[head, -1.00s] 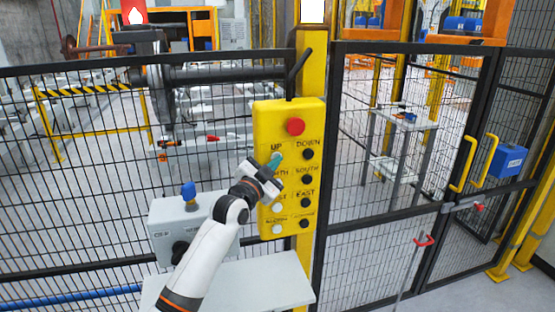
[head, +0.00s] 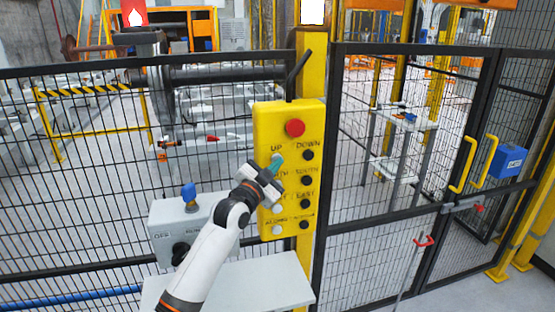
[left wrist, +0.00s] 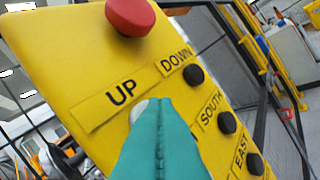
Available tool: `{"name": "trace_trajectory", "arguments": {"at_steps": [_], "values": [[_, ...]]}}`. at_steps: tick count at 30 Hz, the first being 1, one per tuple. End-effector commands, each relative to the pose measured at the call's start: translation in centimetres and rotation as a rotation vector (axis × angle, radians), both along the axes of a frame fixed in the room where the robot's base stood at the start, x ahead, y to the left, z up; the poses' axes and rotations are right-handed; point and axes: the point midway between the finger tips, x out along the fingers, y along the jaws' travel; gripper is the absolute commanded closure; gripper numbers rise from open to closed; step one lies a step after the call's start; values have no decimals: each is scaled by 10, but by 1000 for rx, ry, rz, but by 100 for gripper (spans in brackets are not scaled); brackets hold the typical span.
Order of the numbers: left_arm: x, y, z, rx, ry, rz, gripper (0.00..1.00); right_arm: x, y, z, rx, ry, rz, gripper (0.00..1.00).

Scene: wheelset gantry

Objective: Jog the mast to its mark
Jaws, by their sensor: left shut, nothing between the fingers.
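The yellow pendant (head: 290,115) hangs on a yellow post, with a red button (head: 295,128) on top and labelled rows below: UP, DOWN, SOUTH, EAST. My left gripper (head: 277,162) is shut and empty, its teal tips at the UP button just below the UP label. In the left wrist view the teal fingers (left wrist: 160,140) cover most of the pale UP button (left wrist: 140,108); whether they press it I cannot tell. The black DOWN button (head: 308,155) is clear to the right. I cannot identify the mast or its mark for sure. My right gripper is out of view.
A grey switch box (head: 190,225) with a blue knob stands left of the pendant, beside a pale shelf (head: 265,285). Black mesh fence (head: 80,190) spans the scene, with a yellow-handled gate (head: 470,165) at right. Behind it are a dark wheelset (head: 200,75) and orange structure (head: 475,4).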

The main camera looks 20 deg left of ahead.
Motion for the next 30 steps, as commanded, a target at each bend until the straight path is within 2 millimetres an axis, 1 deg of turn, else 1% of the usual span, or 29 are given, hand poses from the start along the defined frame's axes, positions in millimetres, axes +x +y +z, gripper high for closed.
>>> {"name": "trace_trajectory", "arguments": {"at_steps": [1,4,14,17,24,30], "values": [[-3,-2,1,-1,2,0,100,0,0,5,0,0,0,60],[-7,-5,1,-2,1,-1,100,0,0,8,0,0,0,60],[-9,-6,0,-1,0,0,100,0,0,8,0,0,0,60],[-12,-8,0,-1,1,-1,100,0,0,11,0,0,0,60],[-31,-21,2,-2,2,-2,100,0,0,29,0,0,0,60],[-46,-32,1,-1,2,-2,100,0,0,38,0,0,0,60]]}}
